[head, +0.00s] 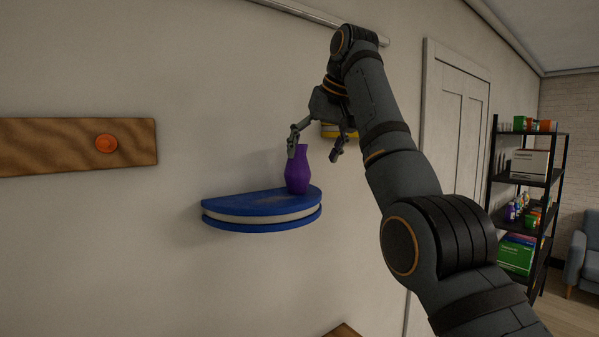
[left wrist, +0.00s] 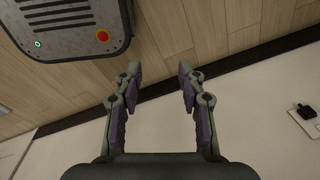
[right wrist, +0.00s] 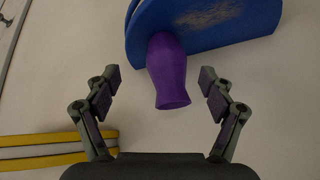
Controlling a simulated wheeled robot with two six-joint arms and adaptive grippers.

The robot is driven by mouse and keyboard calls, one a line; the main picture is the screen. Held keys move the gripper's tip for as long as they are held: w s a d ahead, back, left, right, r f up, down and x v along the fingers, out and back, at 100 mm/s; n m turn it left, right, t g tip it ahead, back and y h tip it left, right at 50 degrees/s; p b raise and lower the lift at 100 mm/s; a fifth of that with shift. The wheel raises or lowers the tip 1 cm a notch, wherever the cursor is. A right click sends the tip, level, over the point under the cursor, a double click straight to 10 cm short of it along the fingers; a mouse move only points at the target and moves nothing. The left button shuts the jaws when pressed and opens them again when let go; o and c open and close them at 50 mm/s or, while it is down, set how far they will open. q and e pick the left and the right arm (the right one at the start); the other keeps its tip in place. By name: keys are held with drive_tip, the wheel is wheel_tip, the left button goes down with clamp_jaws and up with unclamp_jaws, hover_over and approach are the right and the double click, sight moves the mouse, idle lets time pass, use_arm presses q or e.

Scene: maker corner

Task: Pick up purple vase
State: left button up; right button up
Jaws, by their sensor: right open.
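The purple vase (head: 297,171) stands upright on a blue half-round wall shelf (head: 225,205) in the head view. My right gripper (head: 315,146) is open at the vase's top, with one finger in front of its neck and the other to its right. In the right wrist view the vase (right wrist: 167,75) lies between the open fingers of my right gripper (right wrist: 162,80), with gaps on both sides. The blue shelf (right wrist: 215,30) is beyond it. My left gripper (left wrist: 157,75) is open and empty in the left wrist view, away from the vase.
A yellow shelf (right wrist: 45,150) is on the wall beside the blue one, partly hidden by my arm in the head view. A wooden board (head: 50,145) with an orange knob (head: 106,144) is at the left. A black rack (head: 545,180) stands far right.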

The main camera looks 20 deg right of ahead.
sight(297, 174)
drive_tip(key=shift+w+a+f, duration=0.2)
drive_tip(key=shift+w+f, duration=0.3)
drive_tip(key=shift+w, duration=0.1)
drive_tip(key=shift+w+a+f, duration=0.15)
drive_tip(key=shift+w+f, duration=0.3)
drive_tip(key=shift+w, duration=0.15)
drive_tip(key=shift+w+a+f+p, duration=0.2)
drive_tip(key=shift+w+f+p, duration=0.05)
drive_tip(key=shift+w+p, duration=0.3)
drive_tip(key=shift+w+a+f+p, duration=0.15)
drive_tip(key=shift+w+f+p, duration=0.1)
drive_tip(key=shift+w+p, duration=0.3)
drive_tip(key=shift+w+a+f+p, duration=0.2)
drive_tip(key=shift+w+f+p, duration=0.1)
drive_tip(key=shift+p, duration=0.55)
drive_tip(key=shift+p+x, duration=1)
drive_tip(key=shift+x, duration=0.05)
drive_tip(key=shift+s+f, duration=0.1)
drive_tip(key=shift+f, duration=0.15)
drive_tip(key=shift+s, duration=0.15)
drive_tip(key=c, duration=1.3)
use_arm(q)
wheel_tip(297, 174, up, 6)
drive_tip(key=w, duration=0.2)
drive_tip(key=shift+w, duration=0.4)
use_arm(e)
drive_tip(key=shift+o, duration=0.2)
